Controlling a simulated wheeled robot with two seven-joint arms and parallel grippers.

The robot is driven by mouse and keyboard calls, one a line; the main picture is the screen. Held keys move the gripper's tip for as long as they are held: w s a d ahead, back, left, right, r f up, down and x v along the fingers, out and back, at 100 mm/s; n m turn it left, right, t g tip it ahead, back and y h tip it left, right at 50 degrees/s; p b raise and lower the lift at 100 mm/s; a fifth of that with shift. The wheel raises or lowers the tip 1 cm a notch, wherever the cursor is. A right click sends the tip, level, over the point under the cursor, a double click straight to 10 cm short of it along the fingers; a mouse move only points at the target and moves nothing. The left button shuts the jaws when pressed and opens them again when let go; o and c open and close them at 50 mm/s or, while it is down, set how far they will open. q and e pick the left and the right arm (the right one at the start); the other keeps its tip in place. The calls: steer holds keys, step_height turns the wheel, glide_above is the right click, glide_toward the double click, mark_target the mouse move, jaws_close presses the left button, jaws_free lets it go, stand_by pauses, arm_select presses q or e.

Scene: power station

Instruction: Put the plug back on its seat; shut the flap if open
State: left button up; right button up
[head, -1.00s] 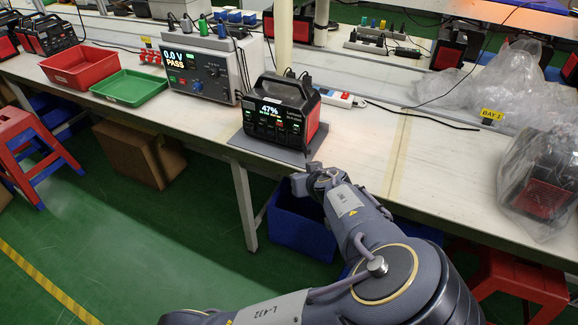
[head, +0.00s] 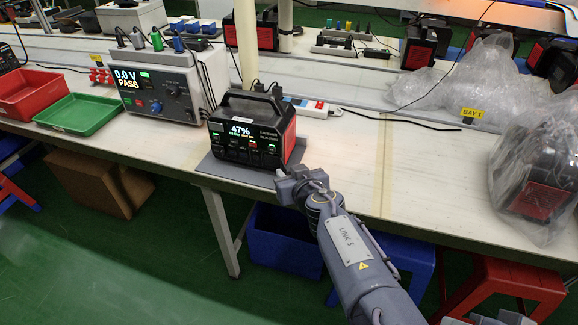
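The black power station (head: 250,132) with red sides and a lit 47% display stands on a grey mat (head: 225,170) near the table's front edge. Two dark plugs (head: 267,88) show behind its top. Which plug the task means, its seat and the flap cannot be made out. My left gripper (head: 290,184) is at the table's front edge, just right of and in front of the power station, apart from it. Its fingers are too small and foreshortened to tell open from shut.
A tester (head: 160,88) reading 0.0 V PASS, with several plugs on top, stands left of the power station. Green (head: 80,113) and red (head: 30,95) trays lie further left.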

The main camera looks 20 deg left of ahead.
arm_select(q)
jaws_close()
